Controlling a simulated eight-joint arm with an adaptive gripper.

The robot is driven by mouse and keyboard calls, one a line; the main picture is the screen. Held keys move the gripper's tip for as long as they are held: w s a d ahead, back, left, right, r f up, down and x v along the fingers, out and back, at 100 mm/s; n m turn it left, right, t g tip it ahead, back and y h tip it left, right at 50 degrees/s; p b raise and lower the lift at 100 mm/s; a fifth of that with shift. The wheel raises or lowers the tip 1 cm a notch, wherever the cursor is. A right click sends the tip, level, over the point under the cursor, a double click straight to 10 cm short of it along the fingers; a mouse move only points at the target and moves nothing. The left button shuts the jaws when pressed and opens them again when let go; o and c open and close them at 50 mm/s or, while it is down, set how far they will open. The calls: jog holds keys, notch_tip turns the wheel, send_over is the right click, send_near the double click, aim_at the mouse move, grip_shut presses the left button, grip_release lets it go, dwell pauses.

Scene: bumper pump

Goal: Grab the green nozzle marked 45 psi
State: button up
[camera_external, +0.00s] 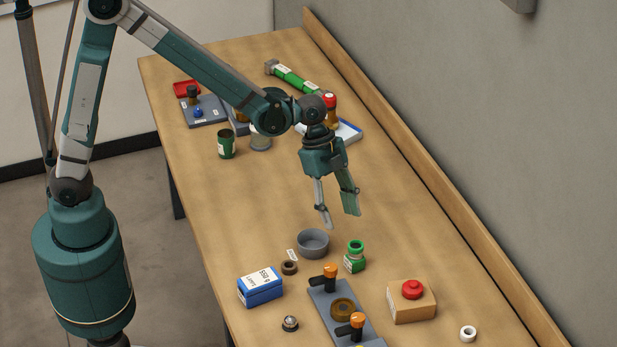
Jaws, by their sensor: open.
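A small bright green piece with a ringed top and a white label (355,257) stands upright on the table, just right of a grey bowl. It looks like the green nozzle, but its label is too small to read. My gripper (339,218) hangs over the table with its fingers pointing down, open and empty. It appears above and slightly left of the green piece, apart from it. Other green things are a dark green labelled cup (226,145) at left and a long green tool (296,80) at the back.
The grey bowl (313,244) lies below my gripper. Nearby are a blue box (260,287), a grey plate with orange-topped valves (322,299), and a red button on a tan box (411,304). A wooden ledge (440,210) runs along the right. Mid-table is clear.

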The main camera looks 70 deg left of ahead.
aim_at(355, 242)
jog(key=d+f, duration=0.1)
jog(key=w+d+f+m+p, duration=0.1)
jog(key=d, duration=0.1)
jog(key=w+d+f+m+g+p, duration=0.1)
jog(key=d, duration=0.1)
jog(key=shift+w+f+h, duration=0.15)
jog(key=shift+f+h, duration=0.15)
jog(key=shift+f, duration=0.1)
jog(key=shift+f, duration=0.15)
jog(key=shift+x, duration=1.2)
jog(key=shift+b+x, duration=0.35)
jog(key=shift+x, duration=2.2)
jog(key=shift+s+a+f, duration=0.1)
jog(key=shift+s+a, duration=0.05)
jog(key=shift+s, duration=0.05)
jog(key=shift+c, duration=0.7)
jog(key=c, duration=0.9)
